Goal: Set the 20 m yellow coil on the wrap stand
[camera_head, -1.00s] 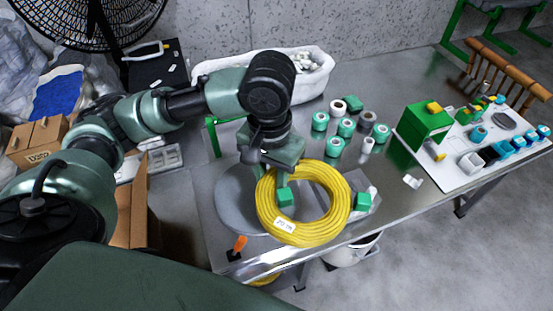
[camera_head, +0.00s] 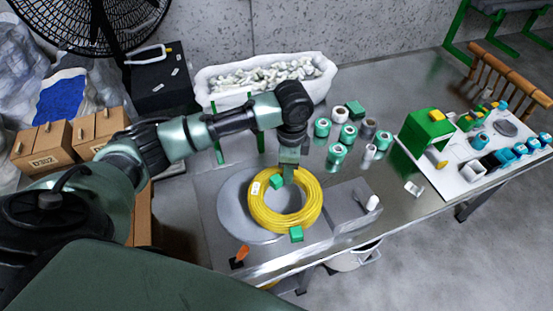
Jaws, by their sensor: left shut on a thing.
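The yellow coil (camera_head: 312,212) is a ring with a small white label on its left side; the label's text is too small to read now. It is over the right part of the round grey disc (camera_head: 232,207), which looks like the wrap stand. Whether it touches the disc I cannot tell. My left gripper (camera_head: 284,177) is shut on the coil at its far side, and the wrist hides part of the grip. One green block shows there and another at the coil's near edge. My right gripper is not in view.
A grey plate (camera_head: 343,210) with a small white cylinder lies right of the coil. Several teal rolls (camera_head: 337,153) stand behind. A white bin (camera_head: 328,82) of small pieces stands at the back. An orange-handled tool (camera_head: 240,254) is at the table's front edge.

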